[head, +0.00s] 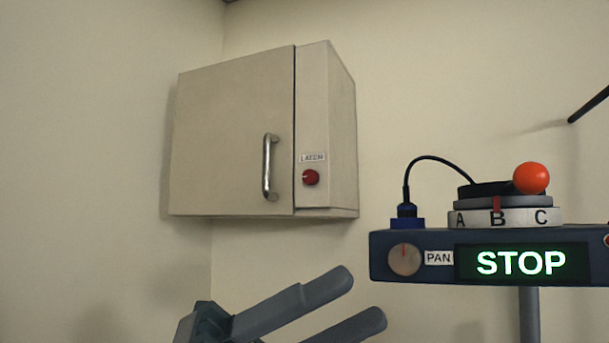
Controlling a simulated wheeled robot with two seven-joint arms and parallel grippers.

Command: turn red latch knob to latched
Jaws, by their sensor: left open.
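The red latch knob (311,177) is on the right-hand panel of a beige wall cabinet (235,140), under a small label that seems to read LATCH. A faint mark shows on the knob, but it is too small to tell which way it is turned. The cabinet door looks shut, with a metal bar handle (268,167) left of the knob. My left gripper (364,298) is in the lower middle, below the cabinet, with its two fingers apart and nothing between them. It does not touch the knob. My right gripper is not in view.
At right, a dark blue box (385,270) on a post carries a STOP display (521,263), a PAN dial (404,259), and a dial marked A, B, C (505,217) with an orange ball (531,178). A black cable (430,158) arches above the box. Bare wall surrounds the cabinet.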

